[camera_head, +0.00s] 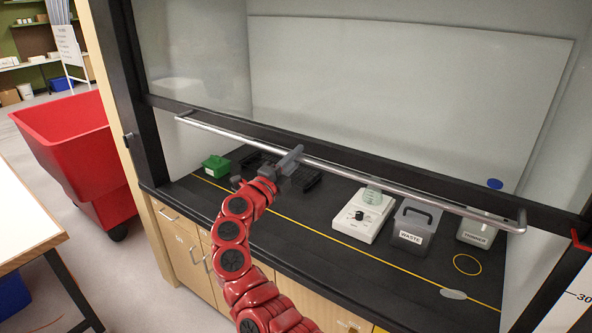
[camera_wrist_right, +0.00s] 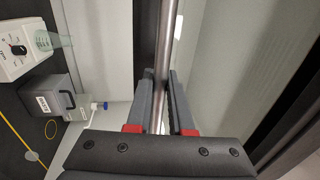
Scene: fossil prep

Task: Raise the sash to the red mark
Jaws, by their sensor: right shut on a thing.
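The fume hood sash is a glass pane with a dark bottom rail (camera_head: 400,166). It stands partly raised, with an open gap above the black worktop. A long silver handle bar (camera_head: 420,194) runs along the rail and also shows in the wrist view (camera_wrist_right: 170,40). My right gripper (camera_head: 291,160) is shut on this bar, left of its middle; in the wrist view its fingers (camera_wrist_right: 162,88) lie on either side of the bar. The red mark (camera_head: 580,240) is on the right frame post, close to the rail's right end. I cannot tell if they are exactly level. My left gripper is out of view.
On the worktop stand a green box (camera_head: 216,166), a dark rack (camera_head: 305,183), a white hot plate (camera_head: 355,222) with a beaker, a grey waste box (camera_head: 411,228) and a white container (camera_head: 477,232). A red cart (camera_head: 80,150) stands at left, beside a white table (camera_head: 22,220).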

